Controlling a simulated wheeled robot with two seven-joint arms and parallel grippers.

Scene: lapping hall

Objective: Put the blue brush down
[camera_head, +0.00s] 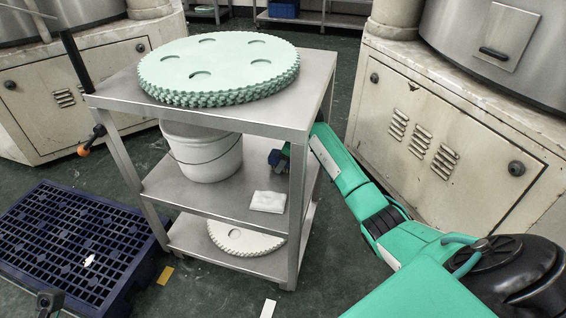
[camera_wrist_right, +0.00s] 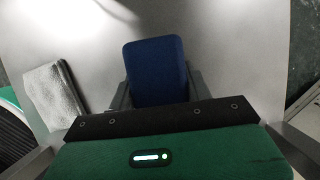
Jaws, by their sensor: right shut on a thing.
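The blue brush (camera_wrist_right: 157,70) is between the fingers of my right gripper (camera_wrist_right: 158,92), which is shut on it. In the head view the brush (camera_head: 275,157) shows as a small dark blue block over the right part of the cart's middle shelf (camera_head: 232,200). My right arm reaches in from the right, and the cart's front right leg partly hides the hand. The wrist view shows grey shelf surface around the brush. I cannot tell whether the brush touches the shelf.
A folded white cloth (camera_head: 268,201) lies near the brush, and a white bucket (camera_head: 203,152) stands further left. The top shelf (camera_head: 313,100) with green toothed discs (camera_head: 222,62) is above. A blue pallet (camera_head: 75,240) lies on the floor at left. Machine cabinets (camera_head: 440,140) stand right.

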